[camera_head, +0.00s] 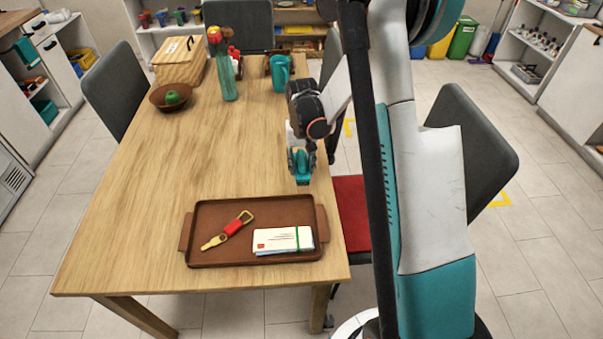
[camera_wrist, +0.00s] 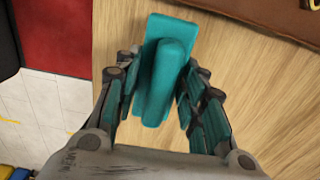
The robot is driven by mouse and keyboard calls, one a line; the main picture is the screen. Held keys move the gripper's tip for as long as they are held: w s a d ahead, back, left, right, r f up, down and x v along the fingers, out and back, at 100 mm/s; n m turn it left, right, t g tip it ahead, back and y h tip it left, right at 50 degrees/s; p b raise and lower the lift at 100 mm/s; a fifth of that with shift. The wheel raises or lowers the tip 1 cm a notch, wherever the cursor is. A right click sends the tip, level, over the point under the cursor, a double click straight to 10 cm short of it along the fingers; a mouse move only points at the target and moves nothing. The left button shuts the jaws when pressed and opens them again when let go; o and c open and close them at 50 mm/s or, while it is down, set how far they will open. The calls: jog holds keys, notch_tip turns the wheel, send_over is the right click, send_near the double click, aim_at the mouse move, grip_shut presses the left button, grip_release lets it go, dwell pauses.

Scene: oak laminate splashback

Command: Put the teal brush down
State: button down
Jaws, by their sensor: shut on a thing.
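The teal brush (camera_wrist: 176,62) lies between the fingers of my gripper (camera_wrist: 163,95) in the wrist view, with wood tabletop below it. The fingers are shut on its sides. In the head view my gripper (camera_head: 300,163) is at the right edge of the wooden table (camera_head: 150,190), behind the tray. A teal part of the brush or fingers shows there, and I cannot tell them apart. I cannot tell whether the brush touches the tabletop.
A brown tray (camera_head: 212,212) holds a key with a red tag (camera_head: 232,228) and banded envelopes (camera_head: 283,240). A bowl (camera_head: 160,101) with a green fruit, a flower vase (camera_head: 226,75) and a teal mug (camera_head: 280,72) stand farther back. The table's middle is clear.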

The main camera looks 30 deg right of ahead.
jog(key=shift+f+b, duration=0.6)
jog(key=shift+f, duration=1.3)
jog(key=shift+f, duration=0.2)
jog(key=c, duration=1)
grip_release()
jog(key=shift+c, duration=0.2)
jog(key=shift+r, duration=0.2)
